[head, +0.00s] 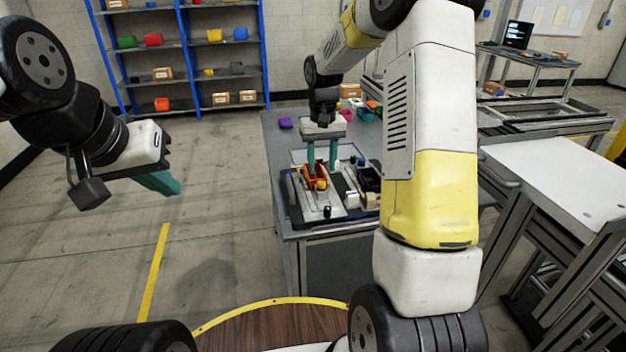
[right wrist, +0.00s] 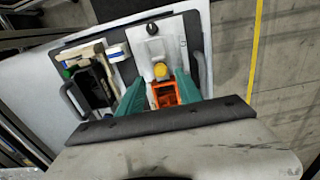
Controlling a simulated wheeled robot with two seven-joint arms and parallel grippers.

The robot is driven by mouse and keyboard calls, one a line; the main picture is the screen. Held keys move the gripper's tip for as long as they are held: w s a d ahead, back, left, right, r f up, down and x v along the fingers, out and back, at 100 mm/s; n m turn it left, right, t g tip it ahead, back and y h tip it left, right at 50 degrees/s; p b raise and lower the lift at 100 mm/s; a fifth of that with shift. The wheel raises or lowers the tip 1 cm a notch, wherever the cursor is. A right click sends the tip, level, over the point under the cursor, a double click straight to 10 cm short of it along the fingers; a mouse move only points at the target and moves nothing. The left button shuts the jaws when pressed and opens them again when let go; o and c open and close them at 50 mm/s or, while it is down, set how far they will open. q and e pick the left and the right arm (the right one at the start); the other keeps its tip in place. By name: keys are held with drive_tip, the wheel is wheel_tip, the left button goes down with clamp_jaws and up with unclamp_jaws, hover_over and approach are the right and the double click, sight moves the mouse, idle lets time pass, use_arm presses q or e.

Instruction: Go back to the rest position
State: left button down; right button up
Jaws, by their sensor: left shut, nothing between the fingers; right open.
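My left gripper (head: 168,184) hangs over the open floor at the left of the head view, with its green fingers together and nothing in them. My right gripper (head: 322,166) points down over the pallet fixture (head: 301,203) on the grey table, its two green fingers apart. An orange part (head: 311,176) with a yellow knob (head: 321,185) sits on the fixture between or just below these fingers. In the right wrist view the orange part (right wrist: 187,90) and the yellow knob (right wrist: 161,71) show between the open fingers. I cannot tell if the fingers touch the part.
The grey table (head: 283,150) holds a purple block (head: 286,123) and coloured bins at the back. A black bin (head: 369,178) stands on the fixture's right side. A white-topped bench (head: 560,180) is at the right. Blue shelving (head: 184,60) stands far back. The left floor is clear.

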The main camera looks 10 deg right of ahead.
drive_tip(key=shift+r, duration=0.1)
drive_tip(key=s+r+t, duration=0.3)
drive_tip(key=s+r, duration=0.9)
drive_tip(key=r, duration=0.1)
drive_tip(key=s+a+r+t+y, duration=0.2)
drive_tip(key=s+t, duration=0.1)
drive_tip(key=s, duration=1.1)
drive_tip(key=shift+s+r, duration=0.15)
drive_tip(key=shift+r, duration=0.15)
